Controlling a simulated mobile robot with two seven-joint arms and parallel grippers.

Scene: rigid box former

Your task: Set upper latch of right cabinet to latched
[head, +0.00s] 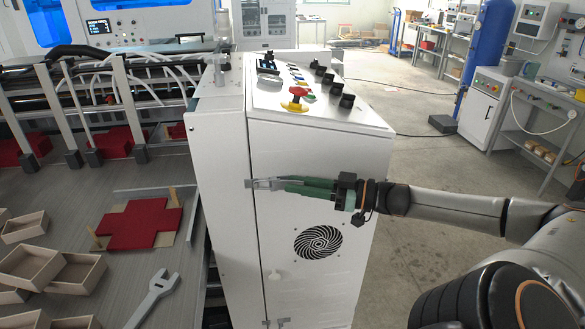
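The right cabinet (348,145) is a white box with a sloped control panel on top. Its upper latch (256,184) is a small grey metal piece at the door's left edge, partly hidden by my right gripper. My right gripper (284,185), with green fingers, reaches in from the right and lies level across the door front. Its fingertips are at or very near the latch; I cannot tell whether they touch it or close on it. The latch's exact position is also unclear. A lower latch (277,322) shows at the bottom edge of the picture. My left gripper is out of view.
A red emergency button (297,91) and several knobs stand on the panel. A round vent (318,242) and a small white knob (274,275) are on the door. Left is a work surface with wooden trays (75,272), a red cross-shaped piece (140,223) and a wrench (153,297).

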